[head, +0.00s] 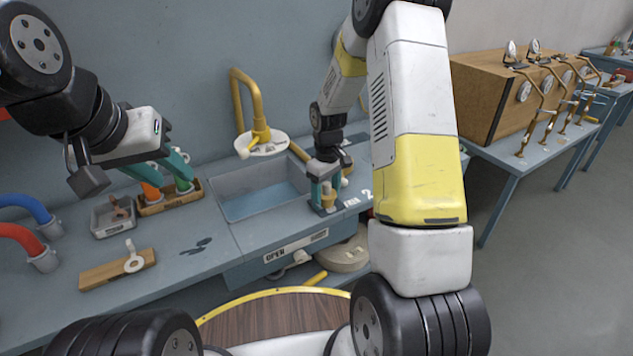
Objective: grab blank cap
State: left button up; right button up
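No part is plainly marked as the blank cap, and I cannot tell which small part it is. My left gripper (173,170) has two teal fingers apart above a wooden tray (158,208). Orange (150,191) and green (185,185) pieces show at its fingertips, and contact is unclear. A grey metal tray (99,232) left of it holds small brownish parts (119,212). My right gripper (327,190) points down at the right side of the sink. A small tan piece (328,194) shows by its fingers; whether it is held is unclear.
A sink basin (240,183) with blue water stands mid-bench under a brass tap (260,128). A wooden board (105,273) carries a white ring-ended part (134,263). Blue (28,205) and red (22,237) hoses are at far left. A wooden box (482,100) stands on the right table.

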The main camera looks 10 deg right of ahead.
grip_shut()
jog(key=shift+r, duration=0.15)
